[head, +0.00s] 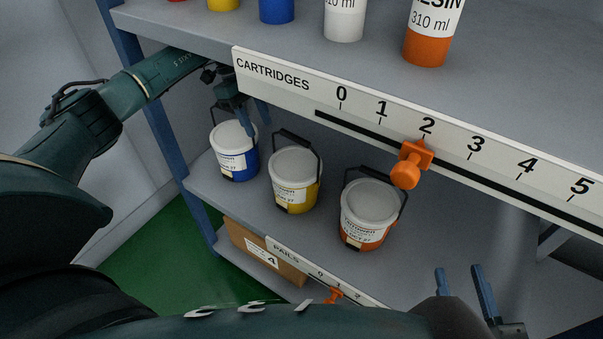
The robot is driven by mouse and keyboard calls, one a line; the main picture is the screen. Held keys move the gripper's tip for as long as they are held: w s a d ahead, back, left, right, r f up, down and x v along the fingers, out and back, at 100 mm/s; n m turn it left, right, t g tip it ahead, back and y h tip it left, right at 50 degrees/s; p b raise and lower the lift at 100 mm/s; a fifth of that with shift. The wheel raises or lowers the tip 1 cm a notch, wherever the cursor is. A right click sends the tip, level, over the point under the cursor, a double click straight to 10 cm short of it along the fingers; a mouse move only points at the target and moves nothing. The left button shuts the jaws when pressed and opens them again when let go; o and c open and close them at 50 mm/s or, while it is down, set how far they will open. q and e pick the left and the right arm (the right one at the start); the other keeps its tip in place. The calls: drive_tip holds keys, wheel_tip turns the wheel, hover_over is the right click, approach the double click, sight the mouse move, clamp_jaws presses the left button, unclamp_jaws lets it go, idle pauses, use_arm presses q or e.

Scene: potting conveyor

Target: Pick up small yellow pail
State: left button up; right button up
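The small yellow pail (296,195) stands upright on the lower shelf, between a blue pail (238,163) and an orange pail (364,230). It has a pale lid, a white label and a raised dark handle (297,138). My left gripper (245,110) is above the blue pail, left of and apart from the yellow pail's handle. Its fingers look spread with nothing between them; the upper shelf's edge partly hides it. My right gripper (463,284) is open and empty at the lower right, away from the pails.
The upper shelf (330,62) carries several cartridges, and its front label strip (290,90) overhangs the pails. An orange slider (412,164) sticks out from the strip above the orange pail. A cardboard box (266,253) is below the lower shelf (215,203).

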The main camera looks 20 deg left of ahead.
sight(294, 135)
use_arm(q)
drive_tip(key=d, duration=0.2)
drive_tip(key=s+d, duration=0.1)
drive_tip(key=d, duration=0.1)
drive_tip(key=d+b, duration=0.1)
drive_tip(key=d, duration=0.1)
drive_tip(key=shift+s+d, duration=0.35)
drive_tip(key=shift+d, duration=0.05)
drive_tip(key=d, duration=0.2)
drive_tip(key=s+d+b, duration=0.1)
drive_tip(key=d, duration=0.1)
drive_tip(key=shift+d+f, duration=0.15)
drive_tip(key=shift+d, duration=0.2)
drive_tip(key=shift+f+b, duration=0.35)
drive_tip(key=shift+b, duration=0.1)
clamp_jaws()
use_arm(e)
drive_tip(key=shift+s+a+t+y, duration=0.1)
drive_tip(key=shift+a+t+y, duration=0.3)
drive_tip(key=shift+y, duration=0.1)
use_arm(q)
drive_tip(key=shift+w+r, duration=0.1)
